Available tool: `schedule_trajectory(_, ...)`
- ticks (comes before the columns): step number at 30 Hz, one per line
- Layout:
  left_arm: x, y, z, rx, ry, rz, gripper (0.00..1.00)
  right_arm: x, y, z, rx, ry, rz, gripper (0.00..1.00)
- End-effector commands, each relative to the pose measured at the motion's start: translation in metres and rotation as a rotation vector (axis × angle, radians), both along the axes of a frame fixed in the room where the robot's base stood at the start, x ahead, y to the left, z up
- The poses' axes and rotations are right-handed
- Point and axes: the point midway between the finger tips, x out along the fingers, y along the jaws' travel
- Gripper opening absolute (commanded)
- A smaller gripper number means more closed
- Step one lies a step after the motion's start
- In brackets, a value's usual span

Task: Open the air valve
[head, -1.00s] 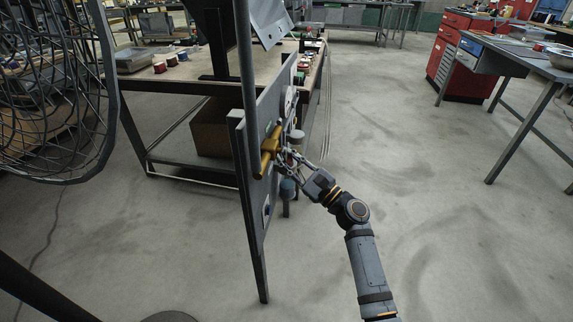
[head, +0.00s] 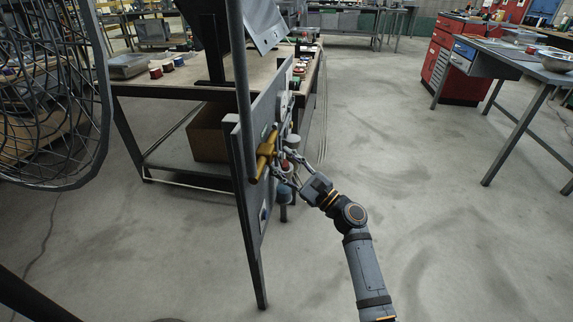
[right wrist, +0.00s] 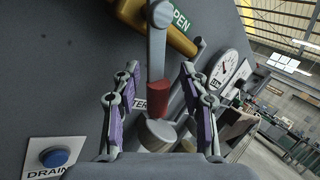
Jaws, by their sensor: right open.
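The air valve has a brass body (head: 266,155) on an upright grey panel (head: 252,215). In the right wrist view the brass body (right wrist: 152,22) is at the top, beside a green OPEN label (right wrist: 181,19). A grey lever (right wrist: 157,50) hangs from it, ending in a red grip (right wrist: 160,98). My right gripper (head: 281,168) is open at the panel's right side. Its purple-padded fingers (right wrist: 158,80) stand either side of the lever and grip, with visible gaps. My left gripper is not in view.
A round gauge (right wrist: 224,70) is right of the lever. A blue DRAIN button (right wrist: 54,157) sits lower left on the panel. A workbench (head: 180,83) stands behind the panel and a wire fan cage (head: 48,95) at the left.

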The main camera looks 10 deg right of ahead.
Motion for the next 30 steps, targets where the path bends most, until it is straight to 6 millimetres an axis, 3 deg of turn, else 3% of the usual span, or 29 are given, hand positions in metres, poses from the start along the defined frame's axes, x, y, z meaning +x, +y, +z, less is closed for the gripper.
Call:
schedule_trajectory(5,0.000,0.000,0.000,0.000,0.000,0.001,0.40,-0.013,-0.013,-0.008,-0.003,0.003,0.000,0.44)
schedule_trajectory(12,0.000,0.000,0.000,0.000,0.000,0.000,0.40,-0.054,-0.051,-0.027,-0.008,0.004,0.000,0.44)
schedule_trajectory(18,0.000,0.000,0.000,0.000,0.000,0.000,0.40,-0.077,-0.073,-0.037,-0.004,0.003,-0.001,0.44)
schedule_trajectory(29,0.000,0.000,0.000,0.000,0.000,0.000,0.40,-0.083,-0.079,-0.039,-0.001,0.000,-0.002,0.44)
schedule_trajectory(30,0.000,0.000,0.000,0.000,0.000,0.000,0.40,-0.083,-0.079,-0.039,0.002,0.003,0.000,0.38)
